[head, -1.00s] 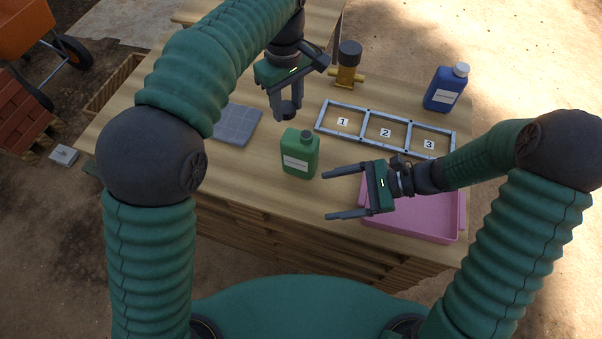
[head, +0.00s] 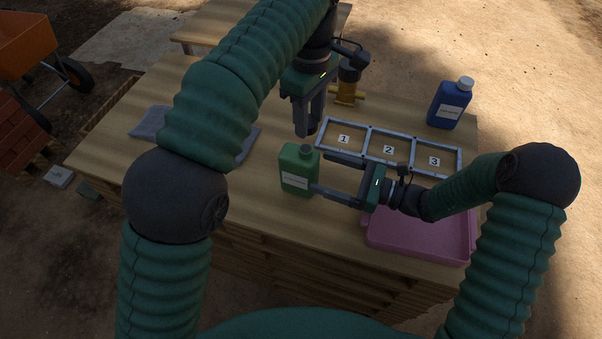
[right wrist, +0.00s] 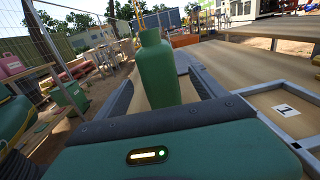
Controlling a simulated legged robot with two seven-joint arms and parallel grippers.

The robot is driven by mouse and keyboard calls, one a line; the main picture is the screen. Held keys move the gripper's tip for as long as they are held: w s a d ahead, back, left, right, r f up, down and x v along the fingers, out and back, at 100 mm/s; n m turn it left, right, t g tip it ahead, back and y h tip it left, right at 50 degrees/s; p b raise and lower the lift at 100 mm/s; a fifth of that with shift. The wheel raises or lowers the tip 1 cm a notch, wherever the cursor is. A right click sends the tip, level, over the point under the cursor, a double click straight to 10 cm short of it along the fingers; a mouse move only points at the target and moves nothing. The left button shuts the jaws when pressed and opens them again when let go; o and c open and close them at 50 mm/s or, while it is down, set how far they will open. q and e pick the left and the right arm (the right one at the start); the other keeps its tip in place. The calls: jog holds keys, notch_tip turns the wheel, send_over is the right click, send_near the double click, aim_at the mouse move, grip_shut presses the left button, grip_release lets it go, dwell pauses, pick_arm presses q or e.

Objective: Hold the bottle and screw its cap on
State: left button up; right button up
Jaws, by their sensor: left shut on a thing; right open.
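The green bottle (head: 298,172), with a pale label, stands upright on the wooden table. It also shows in the right wrist view (right wrist: 158,72), where its green neck looks bare. My right gripper (head: 320,172) is open, with its fingers pointing left and their tips at the bottle. In the right wrist view the bottle stands between the two finger lines; I cannot tell whether they touch it. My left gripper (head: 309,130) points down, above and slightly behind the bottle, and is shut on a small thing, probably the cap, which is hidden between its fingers.
A grey frame (head: 367,133) with compartments numbered 1, 2 and 3 lies behind the right gripper. A blue bottle (head: 450,105) with a white cap stands at the back right. A pink tray (head: 420,240) lies front right, a brass valve (head: 347,88) behind, a grey mat (head: 150,123) left.

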aim_at(300, 165)
jog(key=x, duration=0.7)
jog(key=shift+a, duration=0.2)
grip_shut()
